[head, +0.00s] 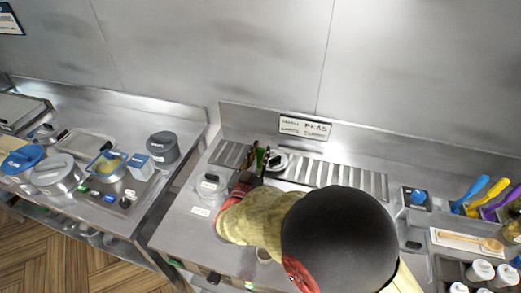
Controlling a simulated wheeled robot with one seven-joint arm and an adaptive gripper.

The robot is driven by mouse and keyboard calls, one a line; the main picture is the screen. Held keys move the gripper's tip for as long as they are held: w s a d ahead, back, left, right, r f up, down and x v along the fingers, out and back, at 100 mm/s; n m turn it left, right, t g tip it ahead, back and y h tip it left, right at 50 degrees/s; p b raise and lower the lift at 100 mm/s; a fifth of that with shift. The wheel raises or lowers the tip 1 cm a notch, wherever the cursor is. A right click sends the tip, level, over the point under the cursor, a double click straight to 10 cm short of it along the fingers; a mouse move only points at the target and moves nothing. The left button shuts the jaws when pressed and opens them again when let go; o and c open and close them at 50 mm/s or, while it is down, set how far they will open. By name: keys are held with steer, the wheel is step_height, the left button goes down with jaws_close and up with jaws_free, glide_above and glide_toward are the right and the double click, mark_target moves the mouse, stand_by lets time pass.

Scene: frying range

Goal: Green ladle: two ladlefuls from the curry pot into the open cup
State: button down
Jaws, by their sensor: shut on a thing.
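My gripper (262,167), dark and small at the end of my arm, is at the back of the middle counter, shut on the green ladle (260,154). Only a short green part of the ladle shows; its bowl is hidden. A round metal vessel (279,160) stands just right of the gripper; I cannot tell whether it is the curry pot or what is in it. A small round cup-like thing (263,256) shows near the counter's front, partly covered by my arm; I cannot tell whether it is the open cup.
A sign (305,127) reading peas and curry is on the back ledge. A lidded container (210,184) stands left of my arm. Blue, yellow and purple utensils (478,190) and a wooden spoon (470,239) are at right. A grey pot (162,148) stands on the left counter.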

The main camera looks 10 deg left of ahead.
mark_target(260, 150)
step_height(260, 150, down, 12)
steer(key=b, duration=0.8)
steer(key=shift+f, duration=0.15)
stand_by(0.4)
step_height(260, 150, up, 15)
steer(key=p, duration=1)
steer(key=shift+r, duration=0.2)
steer(key=shift+s+a+p, duration=0.1)
steer(key=shift+a+p, duration=0.05)
steer(key=shift+p, duration=0.15)
